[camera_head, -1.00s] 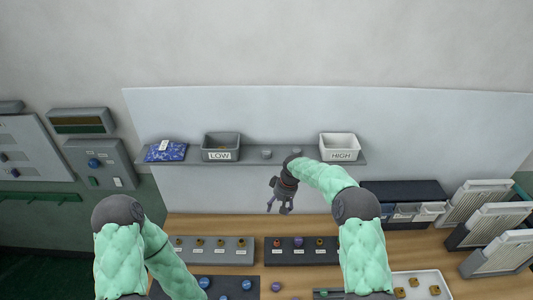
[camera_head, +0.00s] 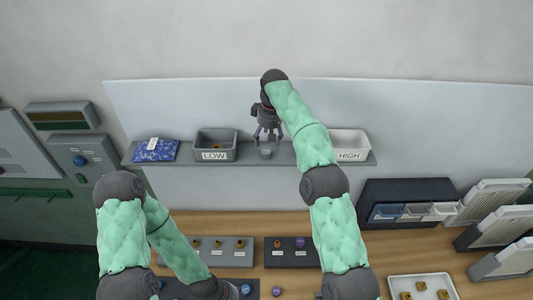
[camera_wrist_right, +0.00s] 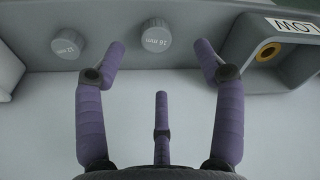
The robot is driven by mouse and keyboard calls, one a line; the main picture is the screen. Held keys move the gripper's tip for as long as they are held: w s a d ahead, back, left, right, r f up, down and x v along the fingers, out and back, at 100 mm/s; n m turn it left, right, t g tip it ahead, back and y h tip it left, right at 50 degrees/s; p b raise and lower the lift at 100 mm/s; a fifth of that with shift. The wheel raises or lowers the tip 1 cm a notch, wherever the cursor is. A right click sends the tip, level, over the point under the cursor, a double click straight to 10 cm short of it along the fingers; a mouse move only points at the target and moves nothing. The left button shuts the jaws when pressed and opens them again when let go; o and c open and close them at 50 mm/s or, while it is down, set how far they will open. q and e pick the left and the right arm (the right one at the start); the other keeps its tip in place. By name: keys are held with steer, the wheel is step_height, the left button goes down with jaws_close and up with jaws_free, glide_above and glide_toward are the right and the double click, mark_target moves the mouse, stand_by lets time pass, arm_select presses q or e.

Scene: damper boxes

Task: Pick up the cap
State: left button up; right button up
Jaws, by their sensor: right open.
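Two grey round caps stand on the wall shelf. In the right wrist view one is marked 16 mm (camera_wrist_right: 157,35) and the other 12 mm (camera_wrist_right: 68,45). In the head view the 16 mm cap (camera_head: 266,154) shows just below my right gripper (camera_head: 267,138); the 12 mm cap seems hidden behind my right arm. My right gripper is open and empty, fingers pointing down, above the shelf. In the right wrist view its fingers (camera_wrist_right: 160,62) spread to either side of the 16 mm cap, apart from it.
The grey LOW bin (camera_head: 215,135) with a brass part (camera_wrist_right: 267,52) in it stands left of the cap. The white HIGH bin (camera_head: 350,140) stands right, partly behind my right arm. A blue packet (camera_head: 156,150) lies at the shelf's left end. Part racks (camera_head: 219,260) stand on the wooden table below.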

mark_target(266, 150)
steer(key=w+f, duration=0.2)
steer(key=f, duration=0.1)
steer(key=shift+a, duration=0.1)
step_height(266, 150, down, 4)
steer(key=shift+s+f+p, duration=0.1)
steer(key=shift+f+p, duration=0.1)
steer(key=shift+p, duration=0.3)
steer(key=shift+w+f, duration=0.2)
steer(key=shift+f, duration=0.1)
steer(key=shift+s+r, duration=0.1)
steer(key=shift+s, duration=0.05)
steer(key=shift+c, duration=1.4)
steer(key=c, duration=0.7)
